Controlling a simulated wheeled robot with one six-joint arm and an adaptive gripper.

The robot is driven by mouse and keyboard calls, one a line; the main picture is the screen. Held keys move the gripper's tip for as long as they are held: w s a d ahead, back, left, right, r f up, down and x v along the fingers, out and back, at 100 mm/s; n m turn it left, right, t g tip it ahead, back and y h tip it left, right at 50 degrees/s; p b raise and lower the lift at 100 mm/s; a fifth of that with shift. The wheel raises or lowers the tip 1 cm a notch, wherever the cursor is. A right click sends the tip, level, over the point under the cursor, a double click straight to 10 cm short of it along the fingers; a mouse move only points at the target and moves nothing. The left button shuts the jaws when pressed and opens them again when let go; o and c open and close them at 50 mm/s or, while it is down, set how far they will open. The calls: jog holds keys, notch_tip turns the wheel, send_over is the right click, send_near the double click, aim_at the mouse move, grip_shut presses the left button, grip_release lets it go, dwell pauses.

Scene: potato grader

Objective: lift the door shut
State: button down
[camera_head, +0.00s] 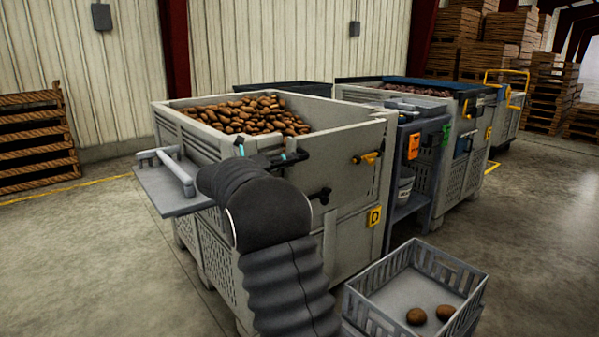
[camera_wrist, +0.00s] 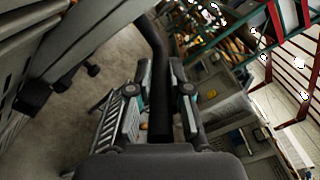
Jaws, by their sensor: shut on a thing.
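The grey potato bin (camera_head: 215,245) stands in the middle of the head view. Its upper front panel, which appears to be the door (camera_head: 345,155), looks upright or nearly so; whether it is fully closed I cannot tell. A black bar handle (camera_head: 303,154) runs along this panel near its top. My gripper (camera_head: 268,158) is at this bar, partly hidden behind my dark arm. In the wrist view, the gripper (camera_wrist: 160,98) has its two fingers on either side of the black bar (camera_wrist: 150,38), shut on it.
Potatoes (camera_head: 245,115) fill the bin. A grey side shelf with a pale rail (camera_head: 172,172) sticks out at left. A crate with potatoes (camera_head: 415,268) stands at lower right. An orange latch (camera_head: 370,157) and a black knob (camera_head: 320,195) sit on the front.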

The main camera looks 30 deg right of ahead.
jog(key=shift+w+a+r, duration=0.15)
jog(key=shift+w, duration=0.8)
jog(key=c, duration=1.1)
grip_release()
jog(key=shift+a, duration=0.15)
